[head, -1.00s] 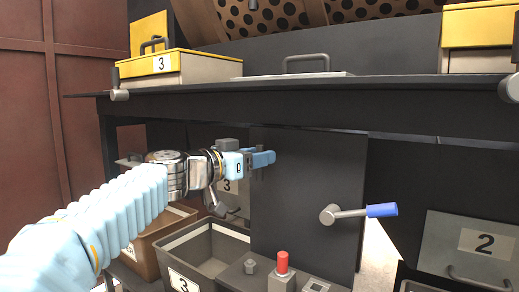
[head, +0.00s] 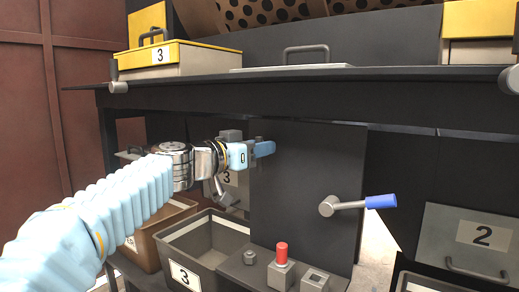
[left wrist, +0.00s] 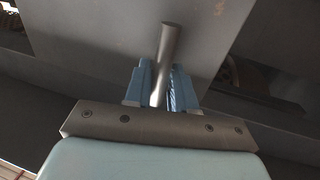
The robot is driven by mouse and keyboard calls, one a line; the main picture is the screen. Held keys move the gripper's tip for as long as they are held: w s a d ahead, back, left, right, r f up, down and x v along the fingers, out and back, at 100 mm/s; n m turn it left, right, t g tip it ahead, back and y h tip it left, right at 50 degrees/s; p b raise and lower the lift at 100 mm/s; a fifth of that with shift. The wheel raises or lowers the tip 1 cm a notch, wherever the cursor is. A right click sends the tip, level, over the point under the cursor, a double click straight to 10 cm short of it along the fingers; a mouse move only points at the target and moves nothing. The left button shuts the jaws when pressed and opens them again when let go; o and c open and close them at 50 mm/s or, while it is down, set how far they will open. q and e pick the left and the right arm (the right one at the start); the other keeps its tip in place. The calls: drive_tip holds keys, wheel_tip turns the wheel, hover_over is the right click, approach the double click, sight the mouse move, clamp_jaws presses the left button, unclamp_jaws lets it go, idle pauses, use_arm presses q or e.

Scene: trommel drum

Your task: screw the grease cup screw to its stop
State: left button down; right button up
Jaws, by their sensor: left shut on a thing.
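The grease cup screw shows in the left wrist view as a grey metal bar (left wrist: 165,52) between the two blue fingers, in front of a flat dark panel. In the head view only a small dark bit of it can be made out at the fingertips. My left gripper (head: 264,148) reaches in from the left to the dark upright panel (head: 300,185) under the bench top. It also shows in the left wrist view (left wrist: 163,88), shut on the bar. The screw's thread and seat are hidden. My right gripper is not in view.
A crank with a blue handle (head: 380,201) sticks out right of my gripper. Below are a grey bin marked 3 (head: 215,258), a red button (head: 281,249) and a brown bin (head: 145,248). The bench edge (head: 300,73) runs above my arm.

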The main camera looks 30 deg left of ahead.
use_arm(q)
drive_tip(key=shift+a+f+n+b, duration=0.2)
drive_tip(key=shift+f+n+b, duration=0.05)
drive_tip(key=shift+n+b, duration=1)
drive_tip(key=shift+w+a+f+n+t+y+b, duration=0.15)
drive_tip(key=shift+n+t+b, duration=0.1)
drive_tip(key=shift+n+b, duration=0.7)
drive_tip(key=shift+s+a+r+n+t+y+b, duration=0.1)
drive_tip(key=shift+n+t+b, duration=0.35)
drive_tip(key=shift+n, duration=0.75)
drive_tip(key=shift+w+a+f+n+t+y+b, duration=0.1)
drive_tip(key=shift+a+n+b, duration=0.05)
drive_tip(key=shift+n+b, duration=0.9)
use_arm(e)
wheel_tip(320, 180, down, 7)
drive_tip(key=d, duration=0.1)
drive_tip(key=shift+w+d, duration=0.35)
use_arm(q)
drive_tip(key=shift+n, duration=0.25)
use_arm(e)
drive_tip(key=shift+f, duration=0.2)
use_arm(q)
drive_tip(key=c, duration=1)
unclamp_jaws()
drive_tip(key=shift+c, duration=0.2)
